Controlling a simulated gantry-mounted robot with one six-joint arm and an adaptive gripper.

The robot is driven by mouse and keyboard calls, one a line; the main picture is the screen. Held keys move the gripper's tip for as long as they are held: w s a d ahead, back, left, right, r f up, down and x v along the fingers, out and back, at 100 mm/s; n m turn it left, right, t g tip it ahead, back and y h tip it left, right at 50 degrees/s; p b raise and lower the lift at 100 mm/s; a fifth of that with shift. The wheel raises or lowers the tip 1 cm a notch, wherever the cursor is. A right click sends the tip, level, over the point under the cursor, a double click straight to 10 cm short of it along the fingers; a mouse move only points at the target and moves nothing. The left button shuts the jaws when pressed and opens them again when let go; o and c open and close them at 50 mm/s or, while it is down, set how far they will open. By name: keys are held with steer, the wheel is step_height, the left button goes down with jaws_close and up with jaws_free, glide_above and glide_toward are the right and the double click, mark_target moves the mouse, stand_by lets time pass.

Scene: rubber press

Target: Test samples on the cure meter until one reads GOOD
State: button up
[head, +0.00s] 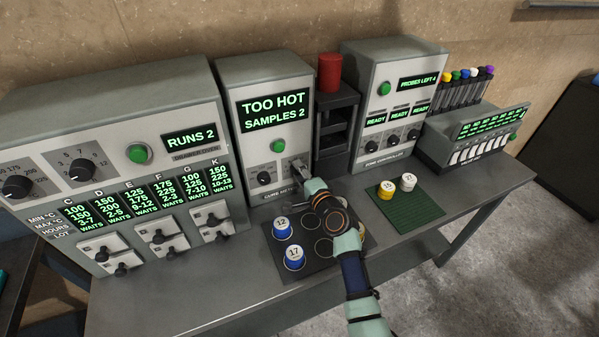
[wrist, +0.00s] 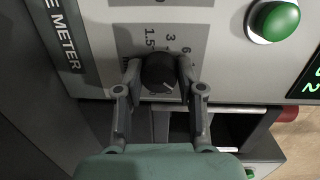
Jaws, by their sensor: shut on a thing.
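The cure meter (head: 226,77) stands at the middle of the bench; its display (head: 273,110) reads TOO HOT, SAMPLES 2. My gripper (head: 299,168) is at the right knob on its front. In the wrist view my gripper (wrist: 160,75) is shut on this black knob (wrist: 160,70), a finger on each side; scale marks 1.5, 3 and 6 show around it. The meter's green button (head: 278,146) is above. Blue-sided samples numbered 12 (head: 282,228) and 17 (head: 293,257) sit in the dark tray (head: 270,243). My arm hides part of the tray.
The drawer oven (head: 110,105) at left reads RUNS 2. A yellow sample (head: 386,191) and a white one (head: 408,182) stand on a green mat (head: 415,215).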

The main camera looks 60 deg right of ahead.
steer(key=o, duration=1.2)
steer(key=shift+c, duration=0.2)
steer(key=v, duration=1.2)
steer(key=shift+a+r+p, duration=0.15)
steer(key=shift+r+p, duration=0.1)
steer(key=shift+p, duration=0.1)
steer(key=c, duration=0.4)
steer(key=shift+m+h, duration=0.3)
steer(key=a+r+p, duration=0.1)
steer(key=p, duration=0.1)
steer(key=a+r+p, duration=0.1)
steer(key=r+p, duration=0.1)
steer(key=p, duration=0.1)
steer(key=w+a+r+p, duration=0.1)
steer(key=r+p, duration=0.1)
steer(key=p, duration=0.1)
steer(key=shift+r, duration=0.2)
steer(key=c, duration=0.7)
steer(key=shift+h, duration=0.4)
steer(key=a+r+p, duration=0.3)
steer(key=p, duration=0.2)
steer(key=shift+w+a+r, duration=0.1)
steer(key=shift+a+r, duration=0.05)
jaws_close()
steer(key=shift+a+m+p, duration=0.3)
steer(key=shift+p, duration=0.1)
